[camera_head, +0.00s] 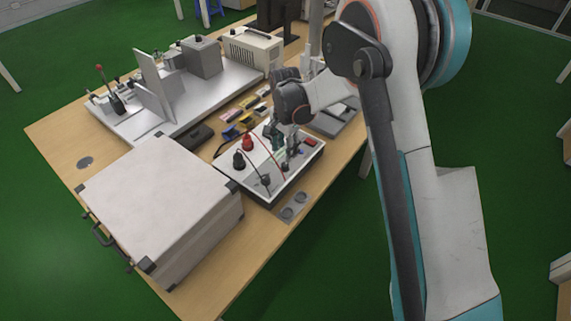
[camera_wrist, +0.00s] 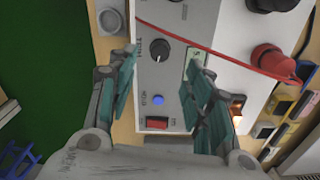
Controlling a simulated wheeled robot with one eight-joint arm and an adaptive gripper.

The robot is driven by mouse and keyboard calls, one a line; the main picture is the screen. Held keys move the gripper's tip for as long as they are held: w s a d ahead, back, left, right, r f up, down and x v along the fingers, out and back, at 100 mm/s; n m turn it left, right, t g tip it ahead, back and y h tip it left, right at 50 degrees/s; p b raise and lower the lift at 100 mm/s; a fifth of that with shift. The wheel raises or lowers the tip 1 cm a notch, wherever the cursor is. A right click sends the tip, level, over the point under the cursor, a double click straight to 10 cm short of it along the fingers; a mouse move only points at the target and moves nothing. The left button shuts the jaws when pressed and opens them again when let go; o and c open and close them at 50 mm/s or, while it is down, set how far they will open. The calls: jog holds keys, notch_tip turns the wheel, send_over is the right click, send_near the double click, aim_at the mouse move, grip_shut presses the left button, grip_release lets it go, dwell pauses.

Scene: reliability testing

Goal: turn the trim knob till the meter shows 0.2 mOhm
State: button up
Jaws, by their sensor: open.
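The meter box (camera_head: 273,193) is a white-topped unit on the wooden table, with red and black terminals and a red lead. In the wrist view its panel (camera_wrist: 155,90) shows the black trim knob (camera_wrist: 159,50), with a blue button and a red rocker switch below it. The small greenish display (camera_wrist: 194,64) is partly hidden by my right finger, and its reading cannot be made out. My gripper (camera_wrist: 157,78) is open, with a teal-padded finger on each side of the panel's controls. The knob lies beyond the fingertips, between their lines, and appears untouched. In the head view my gripper (camera_head: 281,143) is over the box.
A large white case (camera_head: 160,205) stands left of the box. A metal fixture plate (camera_head: 150,127) with blocks and a red-tipped lever is behind. Several small coloured parts (camera_head: 243,116) lie between. A grey plate with round recesses (camera_head: 293,207) sits at the table's front edge.

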aim_at(285, 164)
notch_tip(285, 164, down, 7)
jog(key=shift+f+b, duration=0.2)
jog(key=shift+b, duration=0.5)
jog(key=c, duration=1.1)
